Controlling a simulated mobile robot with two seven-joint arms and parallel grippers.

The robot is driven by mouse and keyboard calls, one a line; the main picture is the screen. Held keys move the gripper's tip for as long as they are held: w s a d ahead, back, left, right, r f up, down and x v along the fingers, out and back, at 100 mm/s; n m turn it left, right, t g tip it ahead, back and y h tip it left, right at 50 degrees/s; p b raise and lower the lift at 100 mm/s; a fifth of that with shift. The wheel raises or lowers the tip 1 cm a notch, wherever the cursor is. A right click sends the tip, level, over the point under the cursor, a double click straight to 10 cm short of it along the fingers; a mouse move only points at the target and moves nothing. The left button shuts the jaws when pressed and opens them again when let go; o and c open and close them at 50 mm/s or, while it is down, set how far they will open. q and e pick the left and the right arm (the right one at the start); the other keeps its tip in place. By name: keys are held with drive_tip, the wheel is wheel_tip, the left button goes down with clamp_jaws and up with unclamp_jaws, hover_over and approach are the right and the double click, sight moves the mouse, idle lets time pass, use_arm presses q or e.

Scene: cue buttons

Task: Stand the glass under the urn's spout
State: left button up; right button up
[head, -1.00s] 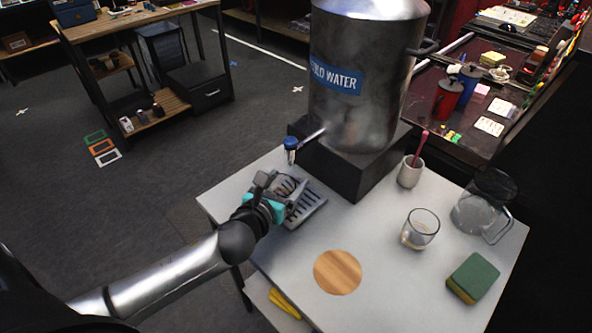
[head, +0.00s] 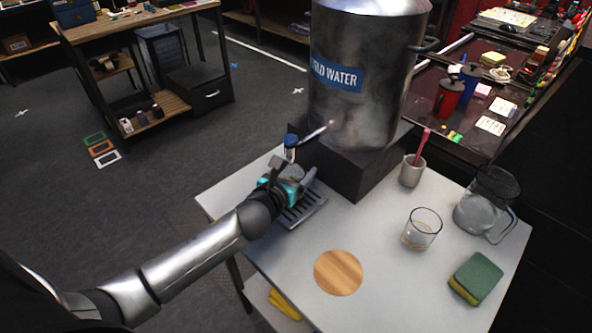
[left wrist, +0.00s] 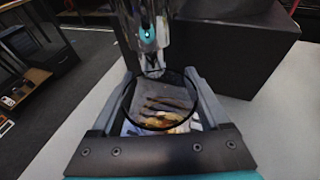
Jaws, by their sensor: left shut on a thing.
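The steel urn (head: 360,105), labelled for cold water, stands on a black block. Its spout (head: 291,142) with a blue top points out to the left over the slatted drip tray (head: 303,212). My left gripper (head: 296,178) is just under the spout, over the tray. In the left wrist view it (left wrist: 162,108) is shut on a clear glass (left wrist: 128,105) with a dark round rim, seen from above. The spout tip (left wrist: 153,68) shows near the glass's far rim. I cannot tell whether the glass's base touches the tray. My right gripper is not in view.
On the white table (head: 375,220) are another glass (head: 421,230), a pitcher (head: 484,207), a cup (head: 411,174) with a pink stick, a sponge (head: 476,278) and a round wooden coaster (head: 338,272). The table between coaster and block is clear.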

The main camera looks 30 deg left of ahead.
use_arm(q)
drive_tip(key=o, duration=1.6)
drive_tip(key=shift+f, duration=0.1)
drive_tip(key=shift+c, duration=0.2)
drive_tip(key=shift+r, duration=0.25)
drive_tip(key=p+v, duration=0.2)
drive_tip(key=v, duration=1)
